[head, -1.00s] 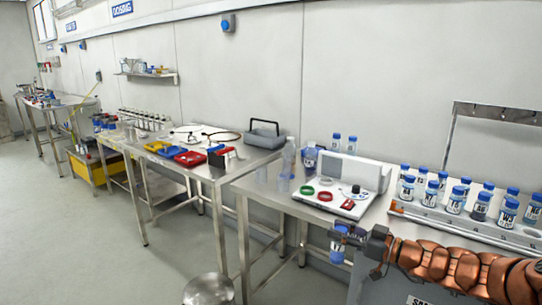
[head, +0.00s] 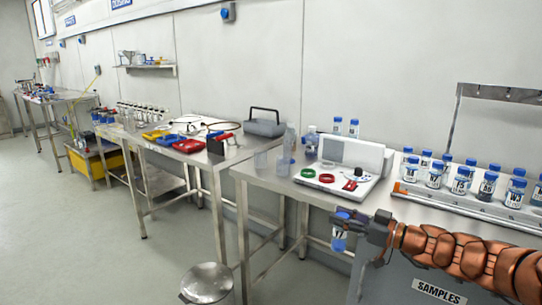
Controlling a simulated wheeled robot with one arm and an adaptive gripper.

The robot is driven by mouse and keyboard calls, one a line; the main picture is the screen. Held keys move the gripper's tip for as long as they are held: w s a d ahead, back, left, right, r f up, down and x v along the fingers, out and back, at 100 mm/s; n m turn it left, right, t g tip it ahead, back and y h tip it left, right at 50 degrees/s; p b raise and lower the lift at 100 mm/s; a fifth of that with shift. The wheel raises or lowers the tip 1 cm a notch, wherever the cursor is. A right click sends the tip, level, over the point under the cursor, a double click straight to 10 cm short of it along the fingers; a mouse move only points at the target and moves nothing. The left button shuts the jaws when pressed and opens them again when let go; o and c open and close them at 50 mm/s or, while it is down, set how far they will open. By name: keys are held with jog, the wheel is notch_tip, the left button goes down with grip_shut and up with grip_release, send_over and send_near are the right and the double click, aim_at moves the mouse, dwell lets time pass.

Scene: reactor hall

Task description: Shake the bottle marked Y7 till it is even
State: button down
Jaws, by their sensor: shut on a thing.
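My gripper (head: 361,226) is shut on a small clear bottle (head: 338,242) with a blue cap and a white label. The label seems to read Y7, but it is small. The bottle hangs in front of the steel bench's front edge, clear of any surface. It looks roughly upright, with its cap at the top. Bluish contents show below the label; whether they are even is too small to tell. The gripper's fingers partly hide the cap.
A rack (head: 411,190) of similar blue-capped bottles stands on the bench at the right. A white device (head: 343,183) with red and green rings sits left of it. A round steel stool (head: 207,280) stands on the floor. Open floor lies to the left.

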notch_tip(320, 180, up, 4)
jog(key=shift+r, duration=0.15)
notch_tip(320, 180, down, 5)
jog(key=b, duration=0.6)
jog(key=shift+r+b, duration=0.15)
jog(key=shift+b, duration=0.15)
jog(key=shift+r, duration=2.4)
notch_tip(320, 180, down, 5)
jog(key=b, duration=0.5)
jog(key=shift+r, duration=0.2)
jog(key=shift+r, duration=0.1)
